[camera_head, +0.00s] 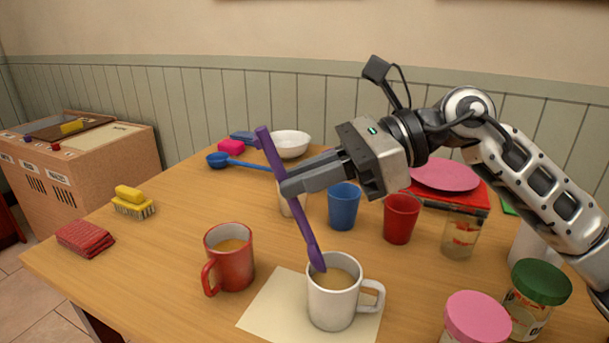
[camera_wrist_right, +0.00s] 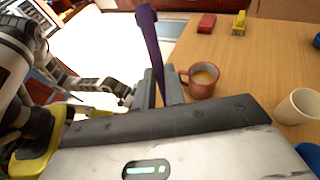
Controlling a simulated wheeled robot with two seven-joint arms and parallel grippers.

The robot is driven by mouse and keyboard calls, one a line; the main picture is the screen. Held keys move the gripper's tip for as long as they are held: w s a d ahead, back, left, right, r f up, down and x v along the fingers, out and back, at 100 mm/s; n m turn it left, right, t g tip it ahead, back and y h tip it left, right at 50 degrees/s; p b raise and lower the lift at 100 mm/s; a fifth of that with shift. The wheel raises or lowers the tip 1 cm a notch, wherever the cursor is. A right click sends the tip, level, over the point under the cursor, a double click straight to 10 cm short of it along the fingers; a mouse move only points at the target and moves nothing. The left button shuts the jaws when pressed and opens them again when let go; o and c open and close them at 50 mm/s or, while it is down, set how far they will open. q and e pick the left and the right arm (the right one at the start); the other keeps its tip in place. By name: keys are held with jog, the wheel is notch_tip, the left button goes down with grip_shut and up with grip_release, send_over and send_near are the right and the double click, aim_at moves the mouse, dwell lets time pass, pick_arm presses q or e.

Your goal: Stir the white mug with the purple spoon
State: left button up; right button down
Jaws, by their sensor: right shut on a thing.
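My right gripper (camera_head: 288,187) is shut on the purple spoon (camera_head: 270,150), which it holds tilted, handle up and bowl end down. The white mug (camera_head: 335,307) stands upright on a cream mat and holds tan liquid. The spoon's bowl end overlaps the far left of the mug's opening and its tip appears just inside the rim; how deep it reaches is unclear. In the right wrist view the spoon (camera_wrist_right: 150,40) rises between the fingers, and the white mug does not show. My left gripper is not seen in the head view.
A red mug (camera_head: 229,262) with liquid stands left of the cream mat (camera_head: 276,308). Blue (camera_head: 343,207) and red (camera_head: 401,219) cups stand behind the white mug. Lidded jars (camera_head: 540,295) crowd the right front. A yellow brush (camera_head: 132,203) and red cloth (camera_head: 85,238) lie far left.

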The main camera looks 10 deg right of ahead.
jog(key=shift+r+p, duration=1.35)
jog(key=shift+r, duration=0.7)
